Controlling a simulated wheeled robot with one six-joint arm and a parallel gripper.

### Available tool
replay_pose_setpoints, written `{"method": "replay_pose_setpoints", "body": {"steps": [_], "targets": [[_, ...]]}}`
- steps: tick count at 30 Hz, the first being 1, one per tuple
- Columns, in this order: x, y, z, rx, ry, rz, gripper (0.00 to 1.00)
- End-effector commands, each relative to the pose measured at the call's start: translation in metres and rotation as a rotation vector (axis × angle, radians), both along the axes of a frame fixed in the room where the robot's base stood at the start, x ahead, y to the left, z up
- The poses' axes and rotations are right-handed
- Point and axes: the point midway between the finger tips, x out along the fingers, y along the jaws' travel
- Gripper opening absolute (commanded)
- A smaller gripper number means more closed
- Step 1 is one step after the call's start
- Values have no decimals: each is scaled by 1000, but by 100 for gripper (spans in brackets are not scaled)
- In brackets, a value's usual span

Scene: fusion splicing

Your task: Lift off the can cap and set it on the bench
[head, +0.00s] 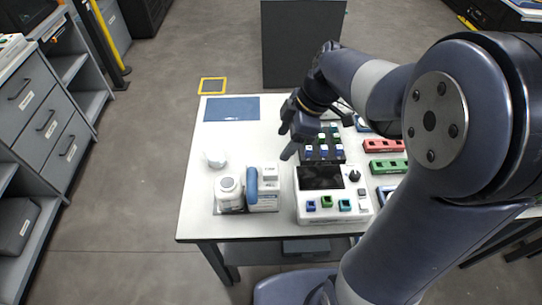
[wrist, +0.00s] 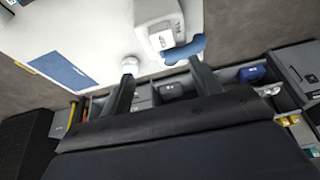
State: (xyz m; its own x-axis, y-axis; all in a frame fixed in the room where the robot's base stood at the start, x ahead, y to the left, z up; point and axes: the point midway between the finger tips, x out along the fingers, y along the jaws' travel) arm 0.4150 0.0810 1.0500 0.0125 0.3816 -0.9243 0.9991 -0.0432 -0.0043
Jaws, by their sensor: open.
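A white can (head: 228,191) stands at the left of the bench, with a round white top. A small white round piece (head: 215,159) sits on the bench behind the can; I cannot tell whether it is the can cap. It also seems to show in the wrist view (wrist: 129,66), near one fingertip. My gripper (head: 286,142) is open and empty, above the bench to the right of the can and apart from it. Its two spread fingers show in the wrist view (wrist: 163,78).
A white unit with a blue handle (head: 253,182) stands right beside the can. A white device with a dark screen (head: 320,177) is farther right, with colored blocks and red and green holders beyond. A blue mat (head: 232,108) lies at the back left. Bare bench (head: 197,205) lies left of the can.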

Motion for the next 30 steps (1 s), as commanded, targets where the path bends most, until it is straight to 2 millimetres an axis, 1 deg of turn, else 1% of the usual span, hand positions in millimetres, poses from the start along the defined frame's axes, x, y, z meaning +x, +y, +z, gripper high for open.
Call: {"method": "replay_pose_setpoints", "body": {"steps": [9,16,21,24,27,30], "targets": [[0,17,-41,2,2,12,60],[-1,22,-57,1,1,11,60],[-7,25,-82,0,5,10,60],[-5,30,-94,1,1,10,60],[-5,33,-100,1,0,10,60],[-5,34,-102,1,-3,9,60]]}}
